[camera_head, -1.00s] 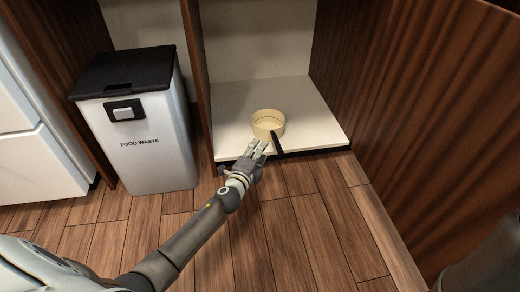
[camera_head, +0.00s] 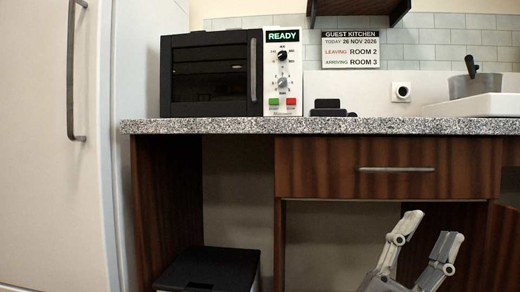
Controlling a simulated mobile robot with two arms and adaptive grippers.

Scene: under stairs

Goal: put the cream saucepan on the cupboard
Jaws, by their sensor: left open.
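The cream saucepan does not show in the present head view. My left gripper (camera_head: 433,226) is at the lower right, fingers pointing up and spread apart, with nothing seen between them. It is in front of the dark opening under the wooden drawer (camera_head: 320,168). The brown wooden cupboard (camera_head: 165,195) under the speckled worktop (camera_head: 230,126) has this drawer and open bays below. My right gripper is not in view.
A black microwave (camera_head: 210,75) stands on the worktop. A small black item (camera_head: 330,108) lies right of it. A grey pot (camera_head: 475,84) is at the white sink (camera_head: 480,105). The black-lidded bin (camera_head: 210,270) is below, left, and a white fridge (camera_head: 45,170) is at far left.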

